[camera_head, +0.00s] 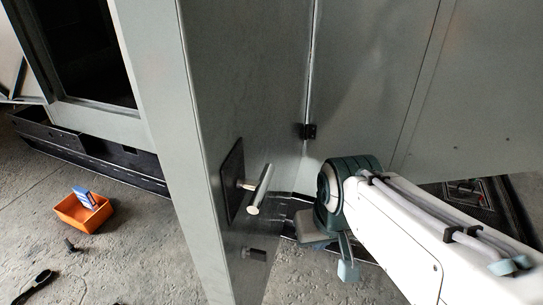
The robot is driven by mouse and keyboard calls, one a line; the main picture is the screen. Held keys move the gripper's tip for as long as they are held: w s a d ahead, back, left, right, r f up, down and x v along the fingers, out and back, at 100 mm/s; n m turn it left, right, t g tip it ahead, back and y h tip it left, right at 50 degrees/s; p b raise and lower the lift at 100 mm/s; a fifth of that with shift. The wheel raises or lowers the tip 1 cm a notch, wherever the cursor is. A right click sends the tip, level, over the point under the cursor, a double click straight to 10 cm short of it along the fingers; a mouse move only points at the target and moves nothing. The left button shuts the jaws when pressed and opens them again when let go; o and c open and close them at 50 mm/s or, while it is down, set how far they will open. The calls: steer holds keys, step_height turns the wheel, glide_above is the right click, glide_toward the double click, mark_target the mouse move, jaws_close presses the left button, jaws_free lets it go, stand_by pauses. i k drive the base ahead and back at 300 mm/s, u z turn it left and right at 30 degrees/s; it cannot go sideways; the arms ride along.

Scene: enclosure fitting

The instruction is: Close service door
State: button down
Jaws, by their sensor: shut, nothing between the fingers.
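The service door (245,80) is a tall grey metal panel that stands open at an angle in the middle of the view. A T-shaped metal handle (261,189) on a black plate (232,182) is on its face. A small dark latch block (254,254) sits below the handle. A black hinge (308,131) shows at the seam between this panel and the grey panel to its right. My gripper (346,262) is low, to the right of the handle and apart from it. It is shut and empty; my wrist partly hides it.
A grey enclosure frame with a dark opening (85,48) stands behind at left, above a black base rail (85,155). An orange bin (84,213) with a blue item, and small dark tools, lie on the concrete floor. Floor left of the door is mostly free.

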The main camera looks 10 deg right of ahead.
mark_target(222, 85)
steer(key=k, duration=0.95)
steer(key=z, duration=0.65)
steer(key=i, duration=0.7)
steer(key=u, duration=0.9)
